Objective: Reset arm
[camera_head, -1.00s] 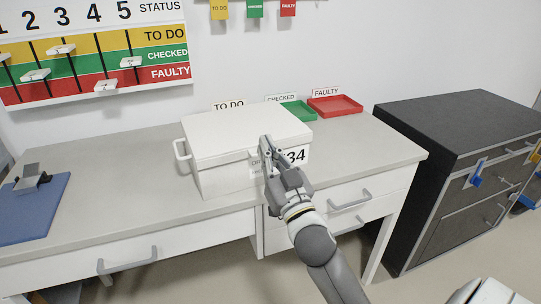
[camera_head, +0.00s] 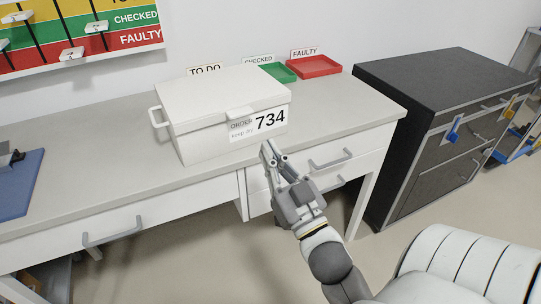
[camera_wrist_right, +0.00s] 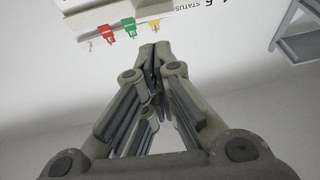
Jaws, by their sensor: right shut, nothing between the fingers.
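My right gripper (camera_head: 268,150) is shut and empty in the head view. It is in front of the white box's lower right part and the desk's front edge, apart from the box as far as I can tell. In the right wrist view the fingers (camera_wrist_right: 154,50) meet at their tips with nothing between them. The white box (camera_head: 195,140) is closed, has a side handle and carries a label reading "ORDER 734". My left gripper is not in view.
The box stands on a desk (camera_head: 90,190) with drawers. Behind it are green (camera_head: 275,73) and red (camera_head: 315,66) trays. A dark cabinet (camera_head: 440,85) stands to the right, a blue mat (camera_head: 18,185) lies left. A status board (camera_head: 75,35) hangs on the wall.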

